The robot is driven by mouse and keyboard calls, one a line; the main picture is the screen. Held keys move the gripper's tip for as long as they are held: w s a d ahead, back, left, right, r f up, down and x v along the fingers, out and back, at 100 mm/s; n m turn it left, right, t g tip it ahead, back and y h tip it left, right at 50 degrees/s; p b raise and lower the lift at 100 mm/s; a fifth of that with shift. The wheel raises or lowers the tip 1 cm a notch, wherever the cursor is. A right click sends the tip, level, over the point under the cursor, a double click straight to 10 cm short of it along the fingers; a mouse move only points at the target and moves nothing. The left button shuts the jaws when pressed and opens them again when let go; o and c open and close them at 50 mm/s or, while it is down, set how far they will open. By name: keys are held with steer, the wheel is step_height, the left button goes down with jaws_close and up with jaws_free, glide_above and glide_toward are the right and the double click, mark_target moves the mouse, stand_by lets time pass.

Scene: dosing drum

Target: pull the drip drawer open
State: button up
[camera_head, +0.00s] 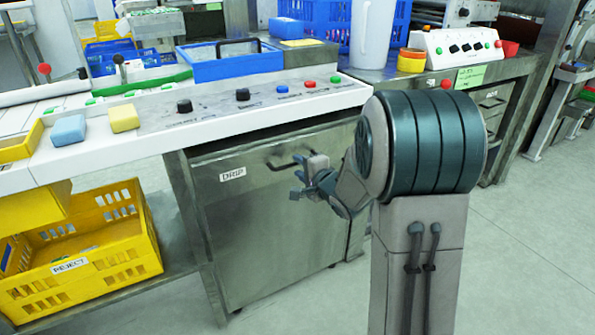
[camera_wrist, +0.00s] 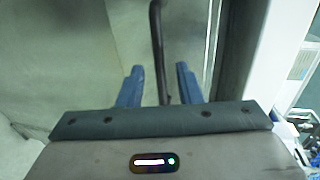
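The drip drawer (camera_head: 255,215) is a steel front under the white control counter, with a "DRIP" label (camera_head: 232,174) at its upper left. It looks shut. Its dark bar handle (camera_head: 278,165) sits near the top, partly hidden by my gripper (camera_head: 300,178) in the head view. In the wrist view the handle (camera_wrist: 157,35) runs between the two blue-grey fingers of my gripper (camera_wrist: 160,69). The fingers are apart, with a visible gap on each side of the bar. I cannot tell how deep the bar lies between them.
A yellow "REJECT" crate (camera_head: 105,255) stands on a low shelf left of the drawer. The counter (camera_head: 230,115) above carries knobs and buttons, a blue sponge (camera_head: 68,130) and a yellow one (camera_head: 124,118). Open floor (camera_head: 510,265) lies at the right.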

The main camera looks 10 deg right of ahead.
steer(key=shift+x, duration=0.9)
steer(key=shift+c, duration=0.3)
jaws_close()
steer(key=shift+s, duration=0.1)
